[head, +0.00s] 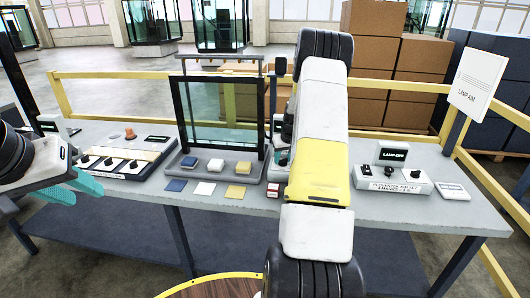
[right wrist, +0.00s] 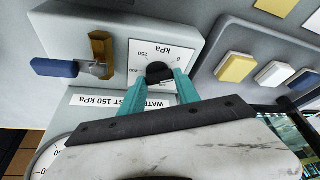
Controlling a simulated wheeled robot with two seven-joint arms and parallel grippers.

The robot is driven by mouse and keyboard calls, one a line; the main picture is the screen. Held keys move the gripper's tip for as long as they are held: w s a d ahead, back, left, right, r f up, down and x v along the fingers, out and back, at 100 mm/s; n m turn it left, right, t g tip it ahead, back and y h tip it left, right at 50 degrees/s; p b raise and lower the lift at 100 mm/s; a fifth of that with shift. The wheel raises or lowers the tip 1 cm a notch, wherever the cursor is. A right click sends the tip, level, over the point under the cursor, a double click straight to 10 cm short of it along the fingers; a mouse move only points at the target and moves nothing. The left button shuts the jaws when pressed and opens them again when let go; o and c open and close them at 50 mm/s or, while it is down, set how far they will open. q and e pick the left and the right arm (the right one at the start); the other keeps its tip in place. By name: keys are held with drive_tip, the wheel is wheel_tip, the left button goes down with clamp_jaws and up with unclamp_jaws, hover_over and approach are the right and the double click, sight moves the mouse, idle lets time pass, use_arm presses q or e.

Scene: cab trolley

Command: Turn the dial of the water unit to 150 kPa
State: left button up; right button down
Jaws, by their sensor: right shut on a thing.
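The water unit (right wrist: 75,28) is a pale grey box in the right wrist view, tagged "150 kPa" on a partly covered label (right wrist: 115,101). Its black dial (right wrist: 158,72) sits on a white kPa scale plate (right wrist: 149,46) with 250 and 200 readable. My right gripper (right wrist: 161,80) has its teal fingers closed on either side of the dial. I cannot make out the dial's pointer. In the head view my right arm hides most of the unit. My left gripper (head: 76,187) is at the far left of the table, teal fingers apart, empty.
A blue-handled lever (right wrist: 55,68) on a brass valve (right wrist: 101,50) is beside the dial. A gauge (right wrist: 48,160) is partly covered. The table (head: 225,215) also holds a switch panel (head: 118,160), a glass frame (head: 178,112), coloured blocks and a lamp unit (head: 391,180).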

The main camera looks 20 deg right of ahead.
drive_tip(key=m, duration=0.2)
drive_tip(key=m+h, duration=0.1)
drive_tip(key=m, duration=0.1)
drive_tip(key=shift+w+a+m+h, duration=0.15)
drive_tip(key=shift+a+m+h, duration=0.05)
drive_tip(key=shift+m+h, duration=0.1)
drive_tip(key=m, duration=0.2)
drive_tip(key=m+g+h, duration=0.1)
drive_tip(key=m, duration=0.1)
drive_tip(key=shift+w+m+g, duration=0.1)
drive_tip(key=shift+m+g, duration=0.2)
drive_tip(key=m+g, duration=0.1)
drive_tip(key=m, duration=0.1)
drive_tip(key=m+g+h, duration=0.1)
drive_tip(key=m, duration=0.2)
drive_tip(key=shift+w, duration=0.15)
drive_tip(key=m, duration=0.2)
drive_tip(key=m+g, duration=0.1)
drive_tip(key=m, duration=0.1)
drive_tip(key=shift+w+m+g, duration=0.1)
drive_tip(key=shift+m+g, duration=0.2)
drive_tip(key=c, duration=0.9)
unclamp_jaws()
